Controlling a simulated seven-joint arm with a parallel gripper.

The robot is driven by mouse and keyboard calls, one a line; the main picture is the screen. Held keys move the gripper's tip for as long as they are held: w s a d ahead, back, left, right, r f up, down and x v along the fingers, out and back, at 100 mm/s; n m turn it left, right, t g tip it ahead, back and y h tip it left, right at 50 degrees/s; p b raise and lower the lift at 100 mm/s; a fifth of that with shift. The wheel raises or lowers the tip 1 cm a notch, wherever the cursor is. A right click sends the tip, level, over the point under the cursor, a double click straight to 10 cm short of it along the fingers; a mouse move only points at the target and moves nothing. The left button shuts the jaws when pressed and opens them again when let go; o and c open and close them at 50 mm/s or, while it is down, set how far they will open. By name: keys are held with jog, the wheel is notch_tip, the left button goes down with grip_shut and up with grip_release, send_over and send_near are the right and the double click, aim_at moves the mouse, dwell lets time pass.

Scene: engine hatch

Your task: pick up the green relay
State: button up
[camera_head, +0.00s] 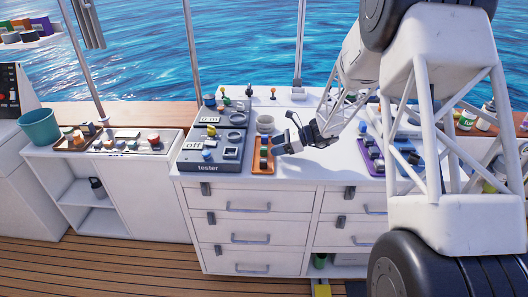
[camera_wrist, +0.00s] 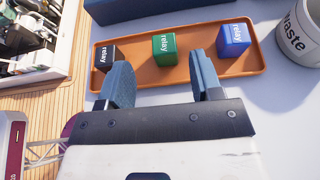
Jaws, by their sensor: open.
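The green relay (camera_wrist: 165,49) is a small cube with a white "relay" label. It stands in an orange tray (camera_wrist: 191,77), between a black relay (camera_wrist: 107,57) on the left and a blue relay (camera_wrist: 233,40) on the right. My gripper (camera_wrist: 160,75) is open, its two fingers apart and empty. In the wrist view the green relay shows beyond the fingers, in line with the gap between them. In the head view my gripper (camera_head: 277,146) is at the right side of the orange tray (camera_head: 262,169), and the relays there are small and partly hard to make out.
A white cup labelled "waste" (camera_wrist: 302,34) stands right of the tray. The dark tester (camera_head: 210,165) is left of the tray. A purple tray (camera_head: 374,160) with parts lies to the right, partly behind my arm. White counter lies bare near the tray.

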aim_at(264, 148)
jog(key=shift+w+x, duration=0.1)
jog(key=shift+x, duration=1.2)
jog(key=shift+w+x, duration=0.15)
jog(key=shift+x, duration=1.15)
jog(key=c, duration=1)
jog(key=shift+r, duration=0.2)
jog(key=shift+r, duration=0.5)
jog(key=shift+s+d+r, duration=0.1)
jog(key=shift+s+r, duration=0.1)
jog(key=shift+r, duration=0.4)
jog(key=shift+s+d+r, duration=0.1)
jog(key=shift+s+r, duration=0.1)
jog(key=shift+r, duration=0.35)
jog(key=s+d+r, duration=0.1)
jog(key=s+d, duration=0.2)
jog(key=s, duration=1.1)
jog(key=shift+s+d+r, duration=0.15)
jog(key=shift+s+d, duration=0.2)
